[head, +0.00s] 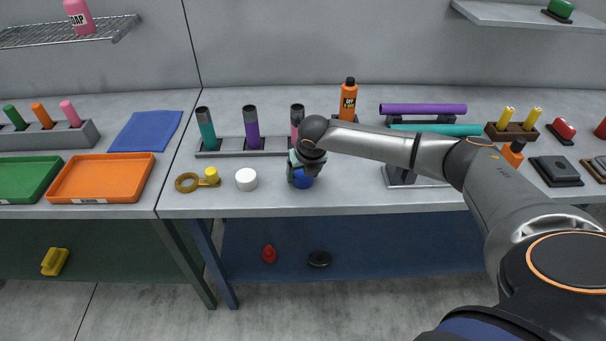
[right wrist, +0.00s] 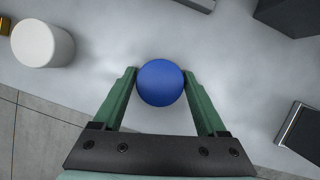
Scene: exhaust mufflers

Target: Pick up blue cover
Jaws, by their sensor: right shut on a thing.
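The blue cover (head: 303,182) is a small round blue piece at the front of the right-hand table in the head view. In the right wrist view the blue cover (right wrist: 161,83) shows as a round disc between the two green fingers. My right gripper (right wrist: 161,88) is shut on it, with a finger against each side. In the head view my right gripper (head: 302,172) comes down over the cover and hides part of it. Whether the cover touches the table or is slightly raised I cannot tell. My left gripper does not show.
A white cylinder (head: 246,179) stands left of the cover, then a yellow piece (head: 211,175) and a tape roll (head: 187,182). A grey rack (head: 230,148) with coloured tubes stands behind. A grey stand (head: 398,177) is to the right. The table's front edge is close.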

